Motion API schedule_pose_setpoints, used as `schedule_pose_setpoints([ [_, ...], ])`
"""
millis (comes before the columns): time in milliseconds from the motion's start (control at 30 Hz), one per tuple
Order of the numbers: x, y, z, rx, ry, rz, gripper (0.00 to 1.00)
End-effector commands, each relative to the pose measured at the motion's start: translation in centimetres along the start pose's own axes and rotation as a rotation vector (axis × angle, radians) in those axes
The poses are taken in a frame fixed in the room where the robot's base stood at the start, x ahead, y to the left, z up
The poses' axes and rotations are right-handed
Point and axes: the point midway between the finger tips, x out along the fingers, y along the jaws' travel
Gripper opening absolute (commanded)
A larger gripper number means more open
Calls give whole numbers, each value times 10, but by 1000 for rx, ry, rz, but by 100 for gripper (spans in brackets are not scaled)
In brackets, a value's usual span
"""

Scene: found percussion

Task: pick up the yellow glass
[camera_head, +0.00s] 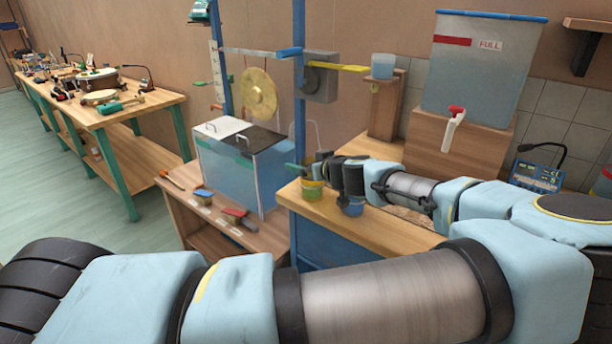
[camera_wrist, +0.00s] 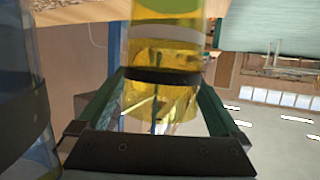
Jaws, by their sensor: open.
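The yellow glass (camera_head: 312,192) stands near the left end of the wooden bench top in the head view. It is see-through, with a dark band around it in the wrist view (camera_wrist: 165,50). My gripper (camera_head: 302,171) is at the glass's upper part. In the wrist view my gripper (camera_wrist: 162,88) is open, with one green finger on each side of the glass. I cannot tell whether either finger touches it. My wrist hides part of the bench behind the glass in the head view.
A blue glass (camera_head: 351,207) stands close to the right of the yellow one and fills the left edge of the wrist view (camera_wrist: 22,110). A blue post (camera_head: 298,90) rises just behind. A water tank (camera_head: 240,180) stands left. A large dispenser (camera_head: 480,70) stands right.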

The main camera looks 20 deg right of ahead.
Motion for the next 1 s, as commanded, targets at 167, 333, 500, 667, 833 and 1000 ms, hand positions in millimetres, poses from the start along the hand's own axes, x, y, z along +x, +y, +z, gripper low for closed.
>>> schedule_pose_setpoints([
  [167, 0, 0, 1, 1, 0, 0, 100],
  [333, 0, 0, 0, 1, 0, 0, 88],
  [500, 0, 0, 0, 1, 0, 0, 68],
  [667, 0, 0, 0, 1, 0, 0, 50],
  [833, 0, 0, 0, 1, 0, 0, 31],
  [1000, 0, 0, 0, 1, 0, 1, 12],
])
